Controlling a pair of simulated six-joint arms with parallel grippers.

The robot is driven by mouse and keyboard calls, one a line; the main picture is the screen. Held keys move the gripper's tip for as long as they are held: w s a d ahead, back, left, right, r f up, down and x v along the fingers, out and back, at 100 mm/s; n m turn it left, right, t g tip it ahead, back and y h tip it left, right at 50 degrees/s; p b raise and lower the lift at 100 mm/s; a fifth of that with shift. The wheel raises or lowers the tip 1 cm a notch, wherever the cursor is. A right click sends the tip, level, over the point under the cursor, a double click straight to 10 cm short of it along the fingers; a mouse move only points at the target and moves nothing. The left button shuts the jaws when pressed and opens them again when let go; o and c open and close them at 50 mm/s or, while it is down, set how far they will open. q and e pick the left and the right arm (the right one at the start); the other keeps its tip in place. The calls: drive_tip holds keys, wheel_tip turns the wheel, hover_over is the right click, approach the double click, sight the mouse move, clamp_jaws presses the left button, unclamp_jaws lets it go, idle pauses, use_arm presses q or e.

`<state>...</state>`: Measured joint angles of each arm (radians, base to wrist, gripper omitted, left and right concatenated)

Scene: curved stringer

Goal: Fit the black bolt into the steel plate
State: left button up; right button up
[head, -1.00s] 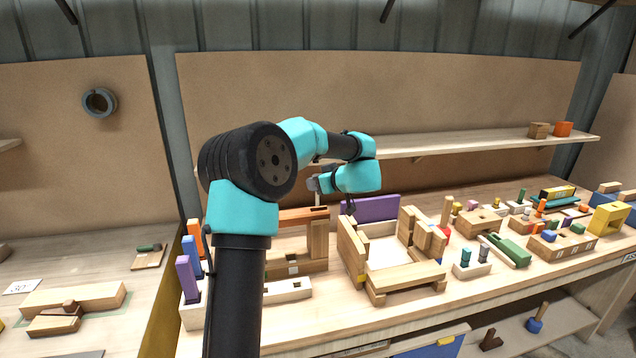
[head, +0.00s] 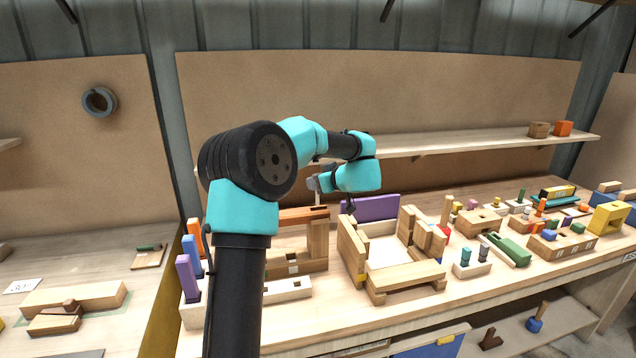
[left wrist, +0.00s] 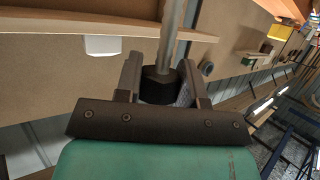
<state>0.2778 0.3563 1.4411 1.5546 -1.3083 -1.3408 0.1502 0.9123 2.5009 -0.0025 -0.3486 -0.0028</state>
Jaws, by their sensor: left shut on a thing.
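My left gripper (left wrist: 158,66) shows in the left wrist view with its two dark fingers closed on the black bolt (left wrist: 157,86). Its faceted black head sits between the fingers, and a grey rod (left wrist: 172,35) runs up from it out of the picture. In the head view my left arm reaches over the workbench, and its wrist is above the back of the bench. The bolt is too small or hidden to make out there. I cannot pick out the steel plate in either view. My right gripper is not in view.
The workbench (head: 420,310) holds a wooden frame (head: 405,277), a purple board (head: 372,207), a long wooden block with coloured pegs (head: 290,291) and several small peg blocks. A shelf (head: 450,143) runs along the back wall. A grey ring (head: 99,101) hangs on the left panel.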

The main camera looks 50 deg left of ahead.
sight(318, 201)
use_arm(q)
drive_tip(key=shift+f, duration=3.4)
drive_tip(key=shift+r, duration=0.1)
idle(0.4)
drive_tip(key=shift+r, duration=3.05)
drive_tip(key=shift+f, duration=0.65)
idle(0.4)
